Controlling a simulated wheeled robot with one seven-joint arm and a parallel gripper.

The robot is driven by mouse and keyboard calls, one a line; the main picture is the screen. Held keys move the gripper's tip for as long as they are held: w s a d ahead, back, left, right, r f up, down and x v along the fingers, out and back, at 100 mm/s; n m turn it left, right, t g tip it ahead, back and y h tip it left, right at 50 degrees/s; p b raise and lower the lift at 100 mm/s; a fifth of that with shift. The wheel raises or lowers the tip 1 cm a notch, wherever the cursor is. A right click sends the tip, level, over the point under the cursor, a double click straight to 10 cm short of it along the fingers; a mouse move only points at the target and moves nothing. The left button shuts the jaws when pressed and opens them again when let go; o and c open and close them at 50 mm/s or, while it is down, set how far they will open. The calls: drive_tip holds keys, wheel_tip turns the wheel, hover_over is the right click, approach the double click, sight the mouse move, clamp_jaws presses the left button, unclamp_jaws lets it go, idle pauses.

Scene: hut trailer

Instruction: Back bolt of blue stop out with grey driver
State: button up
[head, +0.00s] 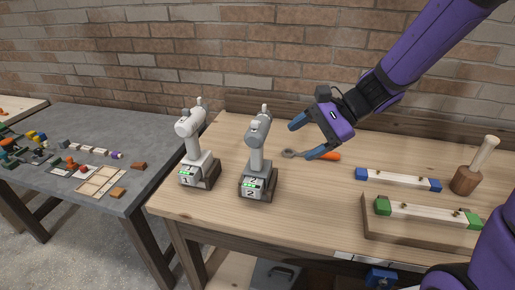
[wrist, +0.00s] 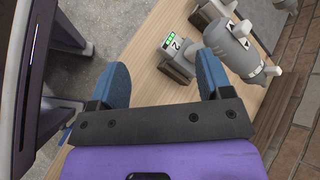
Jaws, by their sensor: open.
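The grey driver (head: 257,158), marked 2, stands upright in its base on the wooden bench, left of my gripper. In the wrist view the grey driver (wrist: 241,52) shows ahead of the fingers, with its green-lit number base near the middle. My gripper (head: 306,138) is open and empty, its blue fingers spread above the bench and apart from the driver. The blue stop (head: 398,180) is a pale bar with blue end blocks, lying to the right. Small dark bolts show on its top, too small to tell apart clearly.
A white driver (head: 192,150) marked 1 stands left of the grey one. An orange-handled wrench (head: 325,156) lies below my gripper. A green-ended bar (head: 428,213) and a wooden mallet (head: 467,178) are at right. The front middle of the bench is clear.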

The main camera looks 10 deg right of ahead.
sight(263, 159)
drive_tip(key=w+f+m+t+y, duration=0.2)
drive_tip(key=w+f+m+t, duration=0.2)
drive_tip(key=w+f+m, duration=0.7)
drive_tip(key=shift+n, duration=0.3)
drive_tip(key=x, duration=0.7)
drive_tip(key=s+x, duration=0.1)
drive_tip(key=x, duration=0.2)
drive_tip(key=shift+w+a+f, duration=0.15)
drive_tip(key=shift+a+f, duration=0.1)
drive_tip(key=shift+f, duration=0.2)
drive_tip(key=shift+c, duration=0.4)
clamp_jaws()
